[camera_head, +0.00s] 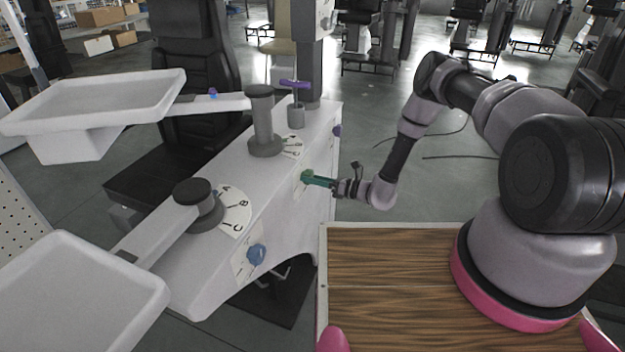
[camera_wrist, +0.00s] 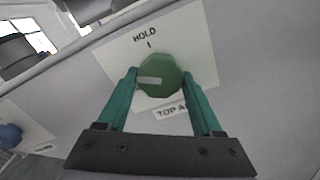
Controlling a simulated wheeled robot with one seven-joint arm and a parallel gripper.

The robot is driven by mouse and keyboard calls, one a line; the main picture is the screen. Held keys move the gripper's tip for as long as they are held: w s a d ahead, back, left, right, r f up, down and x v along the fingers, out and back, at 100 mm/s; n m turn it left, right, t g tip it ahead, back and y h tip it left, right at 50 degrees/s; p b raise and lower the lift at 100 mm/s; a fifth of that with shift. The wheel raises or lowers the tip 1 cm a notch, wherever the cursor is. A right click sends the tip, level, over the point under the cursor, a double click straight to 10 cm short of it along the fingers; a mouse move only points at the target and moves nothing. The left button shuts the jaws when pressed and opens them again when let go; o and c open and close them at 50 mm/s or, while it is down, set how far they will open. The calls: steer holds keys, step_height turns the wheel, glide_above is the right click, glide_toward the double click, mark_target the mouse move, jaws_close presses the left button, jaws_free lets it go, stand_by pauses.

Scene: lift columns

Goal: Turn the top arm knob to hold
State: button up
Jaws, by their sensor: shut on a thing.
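The top arm knob (camera_wrist: 160,76) is a round green knob on a white label plate (camera_wrist: 205,58) on the side of the white column body. The plate reads "HOLD" with a tick above the knob, and "TOP A..." below, partly covered. The knob bears a light bar mark that lies roughly level in the wrist view, pointing left rather than up at the HOLD tick. My gripper (camera_wrist: 162,84) has green fingers, one on each side of the knob, shut on it. In the head view my gripper (camera_head: 318,181) meets the side of the column body, and its fingers hide most of the knob.
A blue knob (camera_head: 256,254) sits nearer on the same side panel; it also shows in the wrist view (camera_wrist: 10,135). The white body (camera_head: 225,262) carries two tray arms, a dial marked A, B, C (camera_head: 235,207) and a purple T-handle (camera_head: 295,84). Floor is free behind my arm.

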steer(key=m, duration=1.2)
steer(key=shift+m, duration=0.3)
stand_by(0.4)
steer(key=o, duration=1.3)
steer(key=shift+r, duration=0.1)
steer(key=shift+s+d, duration=0.1)
steer(key=v, duration=1)
steer(key=shift+s+d, duration=0.15)
steer(key=shift+d, duration=0.2)
